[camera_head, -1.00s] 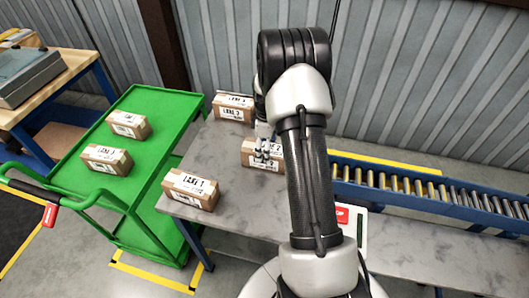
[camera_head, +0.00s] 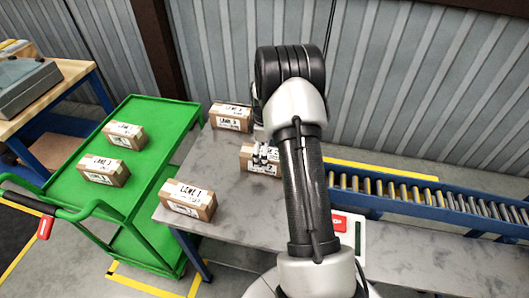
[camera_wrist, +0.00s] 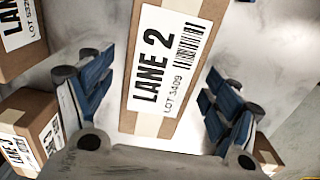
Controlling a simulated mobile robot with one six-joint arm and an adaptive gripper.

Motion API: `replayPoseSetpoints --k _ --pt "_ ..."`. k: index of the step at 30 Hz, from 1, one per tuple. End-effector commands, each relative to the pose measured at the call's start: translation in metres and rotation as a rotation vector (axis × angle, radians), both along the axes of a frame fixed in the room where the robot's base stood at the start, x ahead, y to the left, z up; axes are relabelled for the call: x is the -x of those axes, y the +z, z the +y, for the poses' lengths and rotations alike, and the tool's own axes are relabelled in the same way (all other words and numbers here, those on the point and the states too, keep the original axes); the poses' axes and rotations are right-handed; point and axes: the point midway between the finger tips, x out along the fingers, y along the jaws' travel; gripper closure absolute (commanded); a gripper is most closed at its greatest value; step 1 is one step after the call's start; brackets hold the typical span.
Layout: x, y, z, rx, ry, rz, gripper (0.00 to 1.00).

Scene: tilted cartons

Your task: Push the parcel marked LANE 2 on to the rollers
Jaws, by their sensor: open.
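The LANE 2 parcel (camera_head: 247,161) is a brown carton with a white label, on the grey table left of the roller conveyor. In the wrist view the parcel (camera_wrist: 184,62) fills the middle, its label facing the camera. My gripper (camera_wrist: 158,78) is open, with one blue-padded finger on each side of the parcel in that view. Whether the fingers touch it I cannot tell. In the head view my gripper (camera_head: 265,154) is at the parcel, and my arm hides part of the scene on its right. The rollers (camera_head: 400,192) lie to the right, beyond my arm.
The LANE 1 parcel (camera_head: 188,200) sits at the table's near left edge, and another carton (camera_head: 231,118) at the far left. A green trolley (camera_head: 150,171) with two cartons stands left. Bare table lies between the cartons.

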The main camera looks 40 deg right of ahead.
Motion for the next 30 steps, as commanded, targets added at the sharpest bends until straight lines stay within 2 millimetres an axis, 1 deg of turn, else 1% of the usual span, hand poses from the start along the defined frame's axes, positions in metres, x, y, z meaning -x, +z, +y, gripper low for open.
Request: replayPoseSetpoints --k 8,11,14,21,24,27,30 --pt "0.0 0.0 0.0 -0.001 0.0 0.001 0.17" --pt "0.0 0.007 0.0 0.0 0.0 0.0 0.17" --pt "-0.001 0.022 0.0 0.002 0.0 -0.003 0.17" --pt "-0.001 0.074 0.0 0.002 0.0 -0.004 0.17" --pt "0.0 0.093 0.0 0.001 0.0 -0.002 0.17" --pt "0.0 0.107 0.0 0.001 0.0 -0.002 0.17" --pt "0.0 0.116 0.0 0.001 0.0 -0.001 0.17"
